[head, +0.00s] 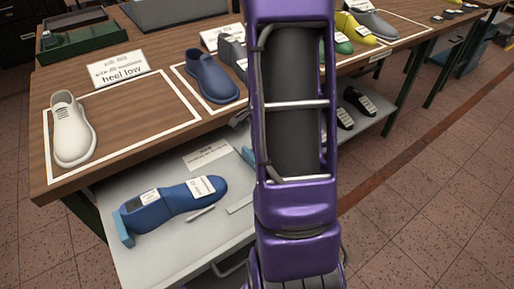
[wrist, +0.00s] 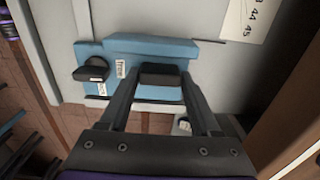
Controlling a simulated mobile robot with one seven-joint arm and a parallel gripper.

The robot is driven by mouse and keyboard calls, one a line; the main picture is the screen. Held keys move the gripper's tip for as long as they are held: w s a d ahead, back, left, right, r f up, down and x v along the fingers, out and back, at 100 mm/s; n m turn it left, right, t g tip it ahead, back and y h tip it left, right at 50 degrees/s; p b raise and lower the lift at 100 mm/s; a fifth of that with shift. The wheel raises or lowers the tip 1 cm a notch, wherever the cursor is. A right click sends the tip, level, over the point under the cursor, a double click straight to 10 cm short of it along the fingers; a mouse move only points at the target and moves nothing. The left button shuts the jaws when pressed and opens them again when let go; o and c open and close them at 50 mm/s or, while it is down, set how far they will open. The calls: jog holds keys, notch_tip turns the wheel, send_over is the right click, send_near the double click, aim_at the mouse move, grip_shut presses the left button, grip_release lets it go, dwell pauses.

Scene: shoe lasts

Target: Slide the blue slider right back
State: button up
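The blue slider (wrist: 140,50) fills the upper middle of the wrist view, a light blue body with small white labels. A black knob (wrist: 92,69) sits at its left. My gripper (wrist: 160,78) is in front of the slider, its two fingers apart on either side of a dark block (wrist: 160,74). I cannot tell whether the fingers press on this block. In the head view a small part of a light blue piece (head: 248,156) shows at the left edge of my arm, which hides the gripper. A blue shoe last (head: 175,201) with white labels lies on the grey lower surface (head: 175,258).
A light blue end piece (head: 126,229) stands at the heel of the last. The wooden table (head: 140,110) above holds a white last (head: 72,130), a dark blue last (head: 212,78) and a "heel low" sign (head: 118,70). In the wrist view a numbered sheet (wrist: 250,18) lies upper right.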

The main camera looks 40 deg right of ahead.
jog(key=o, duration=0.3)
jog(key=shift+o, duration=0.2)
notch_tip(320, 180, up, 17)
jog(key=p, duration=0.3)
jog(key=shift+r, duration=0.2)
